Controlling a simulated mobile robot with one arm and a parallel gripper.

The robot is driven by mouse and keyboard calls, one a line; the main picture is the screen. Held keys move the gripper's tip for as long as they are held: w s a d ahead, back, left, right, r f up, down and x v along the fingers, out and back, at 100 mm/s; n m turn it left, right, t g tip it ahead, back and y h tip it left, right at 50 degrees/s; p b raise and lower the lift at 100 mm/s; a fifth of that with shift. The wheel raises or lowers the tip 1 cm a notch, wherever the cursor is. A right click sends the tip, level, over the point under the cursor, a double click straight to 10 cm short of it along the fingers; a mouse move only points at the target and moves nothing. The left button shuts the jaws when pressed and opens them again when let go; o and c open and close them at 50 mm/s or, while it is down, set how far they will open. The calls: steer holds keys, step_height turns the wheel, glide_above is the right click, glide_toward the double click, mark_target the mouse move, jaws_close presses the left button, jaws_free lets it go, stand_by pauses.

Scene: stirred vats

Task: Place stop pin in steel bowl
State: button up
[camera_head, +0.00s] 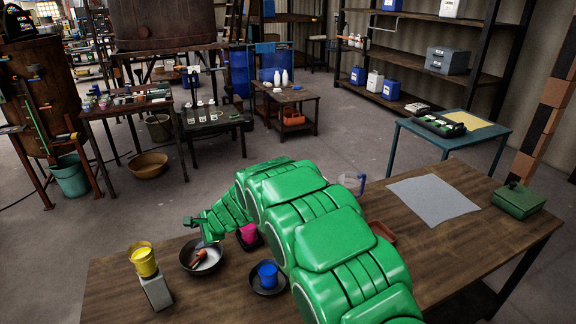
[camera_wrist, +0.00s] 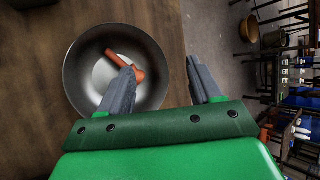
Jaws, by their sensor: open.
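The steel bowl (camera_head: 187,258) is a dark grey, round bowl on the wooden table's left part, and it fills the left half of the wrist view (camera_wrist: 82,82). An orange-red piece, apparently the stop pin (camera_head: 198,258), lies inside it. In the wrist view the pin (camera_wrist: 138,75) rests in the bowl, partly hidden by one finger. My gripper (camera_wrist: 160,66) is open, with nothing between its fingers. The left finger overlaps the bowl in that view; the right finger is beyond the rim. In the head view my gripper (camera_head: 203,232) is above the bowl's far side.
A grey sheet (camera_head: 433,201) and green box (camera_head: 517,200) lie on the table's right.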

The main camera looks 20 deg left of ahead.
steer(key=s+d+r+n+h, duration=0.1)
steer(key=d+r, duration=0.5)
steer(key=d, duration=0.5)
steer(key=s+d+r+n+h, duration=0.15)
steer(key=d+r, duration=0.45)
steer(key=d, duration=0.6)
steer(key=d+r+n+h, duration=0.1)
steer(key=d+r+n, duration=0.1)
steer(key=d+r, duration=0.65)
steer(key=s+d+n+g+h, duration=0.1)
steer(key=s+d+h, duration=0.1)
steer(key=s+d, duration=1.2)
steer(key=s+d+n+g+h, duration=0.1)
steer(key=s+d+h, duration=0.2)
steer(key=s+d, duration=1.1)
steer(key=d+r, duration=0.1)
steer(key=d, duration=0.7)
steer(key=shift+n, duration=0.25)
